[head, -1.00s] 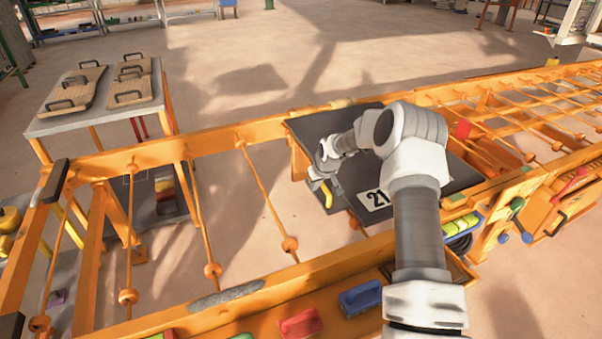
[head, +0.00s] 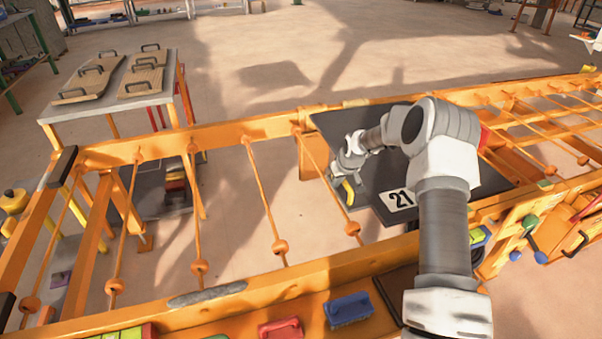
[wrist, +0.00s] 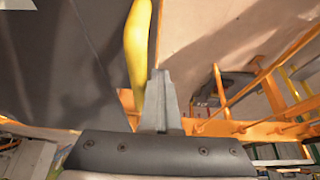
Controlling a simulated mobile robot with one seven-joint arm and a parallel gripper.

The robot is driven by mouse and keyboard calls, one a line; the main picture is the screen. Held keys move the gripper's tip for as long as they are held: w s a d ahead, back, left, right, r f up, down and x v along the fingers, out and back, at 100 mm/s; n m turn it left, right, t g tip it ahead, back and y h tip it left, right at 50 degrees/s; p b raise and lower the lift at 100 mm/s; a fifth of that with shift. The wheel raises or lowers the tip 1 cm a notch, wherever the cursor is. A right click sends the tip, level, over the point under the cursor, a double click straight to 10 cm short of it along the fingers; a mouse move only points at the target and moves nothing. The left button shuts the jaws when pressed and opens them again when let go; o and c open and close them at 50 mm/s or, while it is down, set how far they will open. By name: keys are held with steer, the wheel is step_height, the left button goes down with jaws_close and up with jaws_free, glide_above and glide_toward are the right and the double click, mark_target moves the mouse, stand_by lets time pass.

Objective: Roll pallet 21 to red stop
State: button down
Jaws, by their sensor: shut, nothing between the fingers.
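Pallet 21 (head: 440,175), a dark flat board with a white "21" label (head: 399,200), lies on the orange roller conveyor, partly hidden by my arm. A dark surface beside my gripper in the wrist view (wrist: 50,60) appears to be the pallet. A yellow curved piece (head: 348,192) is at its left edge; it also shows in the wrist view (wrist: 137,50). My gripper (wrist: 160,100) is shut and empty, right by the yellow piece; contact is unclear. A red block (head: 486,138), possibly the red stop, shows behind my arm near the far rail, partly hidden.
Bare rollers (head: 280,246) lie left of the pallet. A table (head: 130,95) with handled wooden boards stands at the far left. The conveyor continues right with open rollers (head: 546,170).

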steer(key=shift+d, duration=0.15)
steer(key=shift+w+d+b, duration=0.15)
steer(key=shift+w+d, duration=0.15)
steer(key=shift+d, duration=1.05)
steer(key=shift+w+d+b, duration=0.1)
steer(key=shift+w+d, duration=0.2)
steer(key=shift+d, duration=1.05)
steer(key=shift+w+d+b, duration=0.15)
steer(key=shift+w+d, duration=0.15)
steer(key=shift+d, duration=1.05)
steer(key=shift+w+d+b, duration=0.4)
steer(key=shift+d+b, duration=0.05)
steer(key=shift+d, duration=1.3)
steer(key=shift+w+d+b, duration=0.4)
steer(key=shift+d+b, duration=0.05)
steer(key=shift+d, duration=1.3)
steer(key=shift+w+d+b, duration=0.4)
steer(key=shift+d+b, duration=0.05)
steer(key=shift+d, duration=1.3)
steer(key=shift+s+a, duration=0.25)
steer(key=shift+a, duration=0.7)
step_height(320, 180, up, 10)
steer(key=p, duration=0.5)
